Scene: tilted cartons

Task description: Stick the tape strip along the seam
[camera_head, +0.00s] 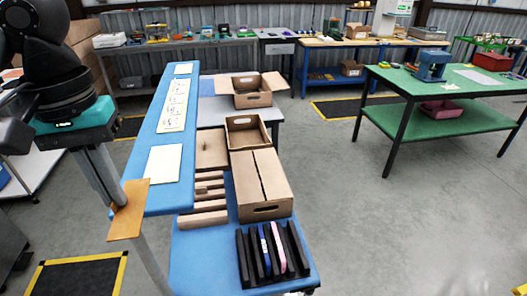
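A tan tape strip (128,211) hangs at the tip of my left gripper (118,197), at the left of the head view. The gripper appears shut on it, to the left of the raised blue shelf. A brown carton (264,187) stands on the blue table, slightly turned. Its top flaps are folded shut, and a dark seam (258,175) runs lengthwise between them. No tape shows on the seam. The strip is well to the left of the carton, apart from it. My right gripper is not in view.
A raised blue shelf (157,133) with paper sheets stands between the strip and the carton. Open cartons (246,131) lie behind the closed one. A black rack (244,263) with blue and pink items is in front. Brown slats (205,206) lie left of the carton.

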